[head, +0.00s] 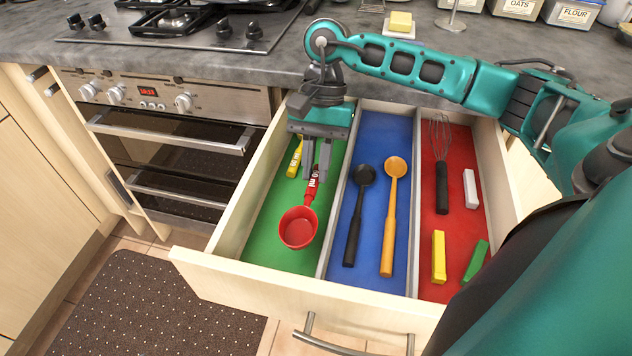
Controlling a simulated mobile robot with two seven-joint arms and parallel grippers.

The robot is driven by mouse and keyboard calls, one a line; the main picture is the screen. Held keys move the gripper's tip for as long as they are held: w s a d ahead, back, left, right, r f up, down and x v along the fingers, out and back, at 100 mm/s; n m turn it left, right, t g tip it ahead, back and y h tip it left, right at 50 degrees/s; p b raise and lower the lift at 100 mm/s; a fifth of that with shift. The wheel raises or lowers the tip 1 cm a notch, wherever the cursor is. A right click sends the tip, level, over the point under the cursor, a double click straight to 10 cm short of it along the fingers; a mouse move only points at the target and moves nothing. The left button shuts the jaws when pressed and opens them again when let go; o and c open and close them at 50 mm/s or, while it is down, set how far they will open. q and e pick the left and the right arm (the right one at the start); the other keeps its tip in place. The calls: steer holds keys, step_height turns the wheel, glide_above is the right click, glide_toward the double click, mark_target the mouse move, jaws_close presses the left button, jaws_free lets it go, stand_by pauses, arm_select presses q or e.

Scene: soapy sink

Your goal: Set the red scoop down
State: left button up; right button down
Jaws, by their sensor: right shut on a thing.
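The red scoop (298,227) has a round cup and a short handle with white lettering. It is over the green-lined left compartment (257,245) of an open drawer. My right gripper (316,178) points down from above and is shut on the scoop's handle. The cup points toward the drawer front. I cannot tell whether the scoop touches the green liner. My left gripper is not in view.
A yellow item (295,160) lies in the green compartment. The blue compartment holds a black spoon (357,215) and an orange spoon (391,215). The red one holds a whisk (441,175) and several small blocks. Low dividers separate them.

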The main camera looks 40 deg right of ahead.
steer(key=shift+f+b, duration=0.3)
steer(key=shift+f, duration=2.1)
steer(key=c, duration=1.1)
jaws_free()
steer(key=p+v, duration=0.1)
steer(key=v, duration=1.1)
steer(key=shift+a+r, duration=0.1)
steer(key=shift+r, duration=0.05)
